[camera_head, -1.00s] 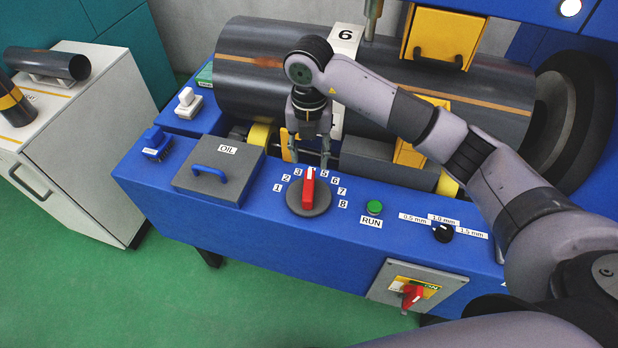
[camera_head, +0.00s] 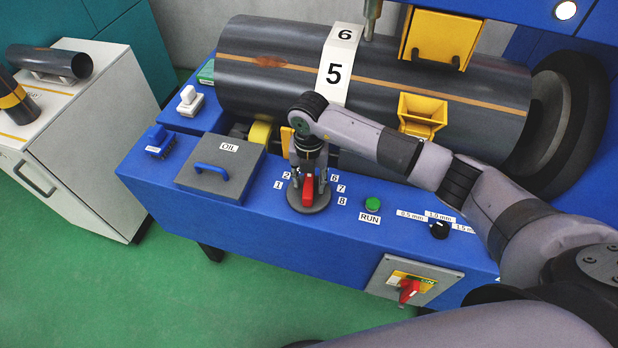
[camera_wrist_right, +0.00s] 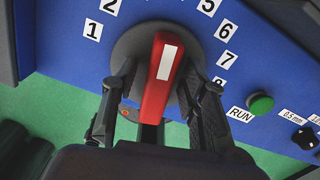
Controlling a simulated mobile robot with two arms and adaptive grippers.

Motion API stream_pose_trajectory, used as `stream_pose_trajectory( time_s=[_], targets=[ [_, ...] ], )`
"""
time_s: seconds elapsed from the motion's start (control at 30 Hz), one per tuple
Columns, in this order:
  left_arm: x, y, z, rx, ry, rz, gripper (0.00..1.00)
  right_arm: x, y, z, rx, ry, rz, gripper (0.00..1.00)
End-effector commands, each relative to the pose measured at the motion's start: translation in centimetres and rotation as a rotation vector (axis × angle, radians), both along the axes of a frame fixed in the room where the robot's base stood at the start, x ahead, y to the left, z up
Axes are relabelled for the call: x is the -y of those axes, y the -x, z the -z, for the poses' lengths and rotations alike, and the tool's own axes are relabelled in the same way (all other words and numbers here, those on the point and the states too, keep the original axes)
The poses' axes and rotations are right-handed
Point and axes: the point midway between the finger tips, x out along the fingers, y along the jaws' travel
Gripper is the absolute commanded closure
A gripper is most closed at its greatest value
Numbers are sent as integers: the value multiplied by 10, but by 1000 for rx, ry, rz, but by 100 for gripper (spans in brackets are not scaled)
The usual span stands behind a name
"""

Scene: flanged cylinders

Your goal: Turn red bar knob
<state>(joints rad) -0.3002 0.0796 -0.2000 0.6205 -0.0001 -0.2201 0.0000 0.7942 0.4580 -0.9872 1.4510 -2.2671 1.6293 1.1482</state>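The red bar knob (camera_head: 308,188) stands on a round dark grey dial (camera_head: 312,206) on the blue machine's sloped front. In the right wrist view the red bar (camera_wrist_right: 158,92) has a white mark on its far end, pointing between the labels 2 and 5. My right gripper (camera_head: 308,180) is down over the knob. In the wrist view its two fingers (camera_wrist_right: 158,82) stand apart on either side of the bar, with a gap at the left finger; contact on the right side is unclear. The labels 3 and 4 are not visible. My left gripper is not in view.
Right of the dial are a green RUN button (camera_head: 373,203) and a small black knob (camera_head: 440,230). An OIL lid (camera_head: 223,170) with a blue handle lies left. A red main switch (camera_head: 409,290) is lower right. A large dark cylinder (camera_head: 270,75) lies behind.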

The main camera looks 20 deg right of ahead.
Motion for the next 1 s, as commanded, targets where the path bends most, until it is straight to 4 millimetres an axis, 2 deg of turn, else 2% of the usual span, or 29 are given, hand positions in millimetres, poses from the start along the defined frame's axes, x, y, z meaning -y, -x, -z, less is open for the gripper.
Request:
stream_pose_trajectory(
  time_s=[0.07,0.57,0.77,1.0],
  targets=[
    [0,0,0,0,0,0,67,0,0,0,0,0,0,67],
    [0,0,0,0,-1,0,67,0,0,-1,0,0,0,100],
    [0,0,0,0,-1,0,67,0,0,-1,0,0,14,100],
    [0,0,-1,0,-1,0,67,2,1,-1,0,0,222,100]
  ],
)
